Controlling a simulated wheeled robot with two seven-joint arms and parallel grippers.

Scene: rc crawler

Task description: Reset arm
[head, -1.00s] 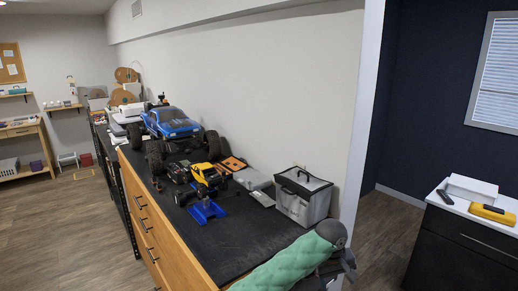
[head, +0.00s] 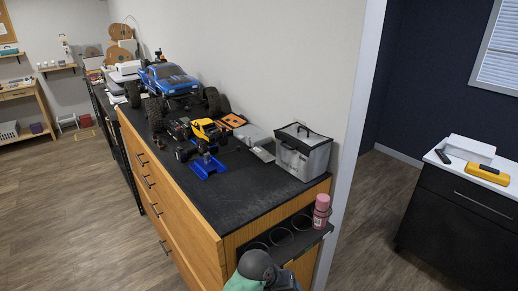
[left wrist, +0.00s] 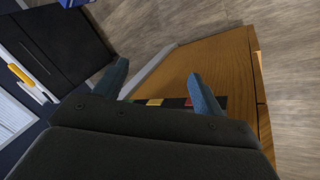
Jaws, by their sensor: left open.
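My left gripper (left wrist: 158,78) shows in the left wrist view with its two blue-grey fingers apart and nothing between the tips. The wooden end of the cabinet (left wrist: 210,62) lies beyond the fingers. In the head view, only a green and dark grey part of my arm shows at the bottom middle, in front of the cabinet's near end; its gripper is out of that view. My right gripper is not in view. On the black cabinet top (head: 235,200), a yellow crawler (head: 207,131) sits by a blue stand (head: 207,168), near a larger blue truck (head: 170,80).
A grey case (head: 302,152) stands at the worktop's near right. A black side rack (head: 280,240) with a pink bottle (head: 321,211) sticks out from the cabinet end. A dark cabinet (head: 460,210) with a yellow item (head: 488,174) stands right, across open floor.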

